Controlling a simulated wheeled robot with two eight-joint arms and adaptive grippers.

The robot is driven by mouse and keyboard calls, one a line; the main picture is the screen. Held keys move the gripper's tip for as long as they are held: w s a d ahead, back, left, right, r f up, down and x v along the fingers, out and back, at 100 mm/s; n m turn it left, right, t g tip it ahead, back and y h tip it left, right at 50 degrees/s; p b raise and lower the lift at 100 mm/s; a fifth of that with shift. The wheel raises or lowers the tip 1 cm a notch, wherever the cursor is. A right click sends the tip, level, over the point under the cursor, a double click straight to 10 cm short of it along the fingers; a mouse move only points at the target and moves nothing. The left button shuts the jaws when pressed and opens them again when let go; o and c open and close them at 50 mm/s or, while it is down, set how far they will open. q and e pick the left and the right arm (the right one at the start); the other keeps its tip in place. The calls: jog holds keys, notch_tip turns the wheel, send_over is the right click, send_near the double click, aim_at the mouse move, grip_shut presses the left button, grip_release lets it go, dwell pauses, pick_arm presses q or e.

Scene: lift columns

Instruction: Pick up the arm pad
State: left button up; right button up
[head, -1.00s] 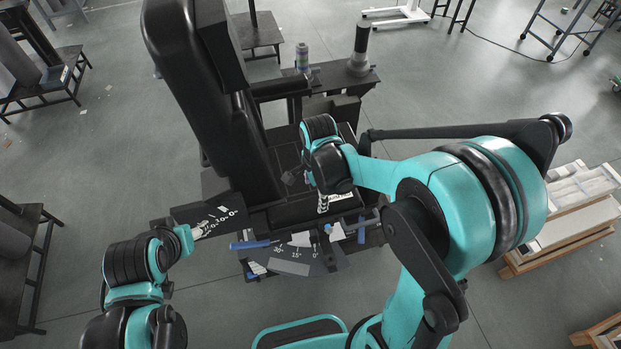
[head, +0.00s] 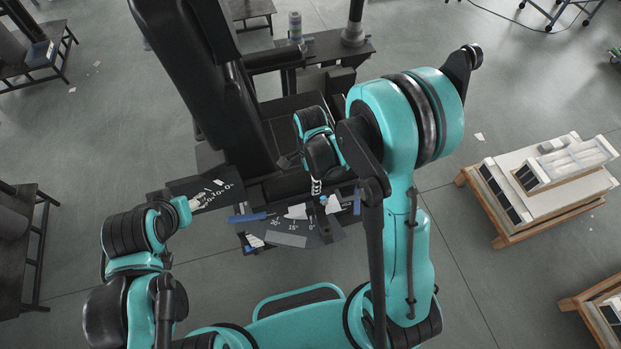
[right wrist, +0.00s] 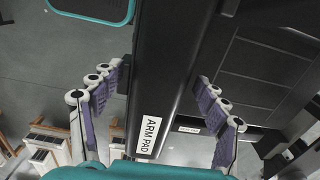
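The arm pad (right wrist: 160,75) is a long black bar with a white "ARM PAD" label in the right wrist view. My right gripper (right wrist: 164,78) is open, with one purple-lined finger on each side of the bar. Small gaps show between the fingers and the bar; I cannot tell how deep the fingers reach. In the head view my right wrist hides most of the pad, and a pale finger of the right gripper (head: 316,187) shows below it. My left gripper (head: 194,203) is at the left, by a dark plate with number marks; its opening is unclear.
A black chair-like machine (head: 205,90) with a tall backrest stands in front of me. A scale plate (head: 285,228) and a blue-handled tool (head: 246,217) are at its near edge. A wooden pallet with white panels (head: 545,180) is at right. Open floor lies between.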

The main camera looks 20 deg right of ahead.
jog(key=c, duration=1.1)
jog(key=shift+r, duration=0.55)
jog(key=r, duration=0.2)
jog(key=s+r, duration=0.1)
jog(key=shift+r, duration=0.4)
jog(key=s+r+p, duration=0.2)
jog(key=s+r, duration=0.4)
jog(key=s, duration=0.4)
jog(key=shift+s+a+r, duration=0.25)
jog(key=shift+s+r, duration=0.05)
jog(key=shift+s, duration=0.05)
